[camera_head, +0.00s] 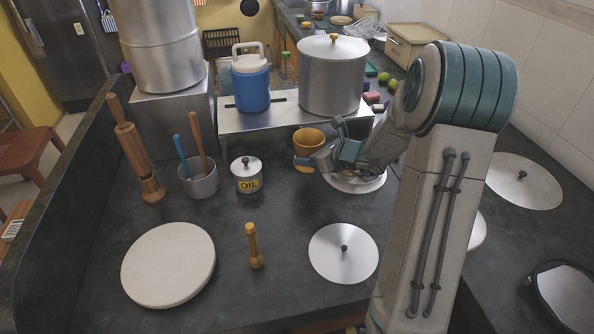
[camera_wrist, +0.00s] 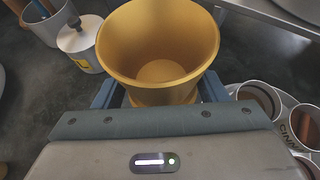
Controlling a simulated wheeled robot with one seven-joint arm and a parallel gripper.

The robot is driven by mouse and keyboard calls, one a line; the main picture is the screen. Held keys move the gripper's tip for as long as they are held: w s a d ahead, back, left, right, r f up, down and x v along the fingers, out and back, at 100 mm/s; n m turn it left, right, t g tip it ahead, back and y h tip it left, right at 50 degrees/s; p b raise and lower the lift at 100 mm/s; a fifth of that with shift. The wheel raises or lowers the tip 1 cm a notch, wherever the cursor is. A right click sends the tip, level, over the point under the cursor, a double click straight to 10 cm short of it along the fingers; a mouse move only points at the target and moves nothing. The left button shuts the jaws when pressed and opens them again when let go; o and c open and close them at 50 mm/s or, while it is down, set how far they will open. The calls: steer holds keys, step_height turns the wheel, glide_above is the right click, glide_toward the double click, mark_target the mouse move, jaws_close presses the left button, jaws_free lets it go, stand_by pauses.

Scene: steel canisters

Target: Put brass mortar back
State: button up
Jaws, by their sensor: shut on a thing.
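The brass mortar (camera_head: 309,143) is a gold-coloured cup, upright and empty, at the front of the low metal shelf in the head view. In the wrist view the mortar (camera_wrist: 158,45) fills the top middle, and I look down into its open mouth. My gripper (camera_head: 304,164) is shut on the mortar, with a finger at each side of its lower part. Whether its base touches the counter is hidden. A brass pestle (camera_head: 254,246) stands on the dark counter, nearer the front.
An oil canister (camera_head: 247,174) and a grey utensil pot (camera_head: 199,180) stand left of the mortar. A metal shelf (camera_head: 240,121) bearing a blue jug and a large pot is behind it. Spice tins (camera_wrist: 258,100) sit close right in the wrist view. The counter between canister and round lid (camera_head: 343,254) is clear.

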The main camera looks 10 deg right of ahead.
steer(key=a+f, duration=0.1)
steer(key=w+a, duration=0.1)
steer(key=w+a+f, duration=0.1)
steer(key=shift+w+a+f, duration=0.25)
steer(key=shift+a+f, duration=0.05)
steer(key=shift+a, duration=0.05)
steer(key=shift+f, duration=1.95)
steer(key=shift+f+b, duration=0.15)
steer(key=shift+b, duration=0.2)
steer(key=o, duration=1.5)
steer(key=shift+c, duration=0.2)
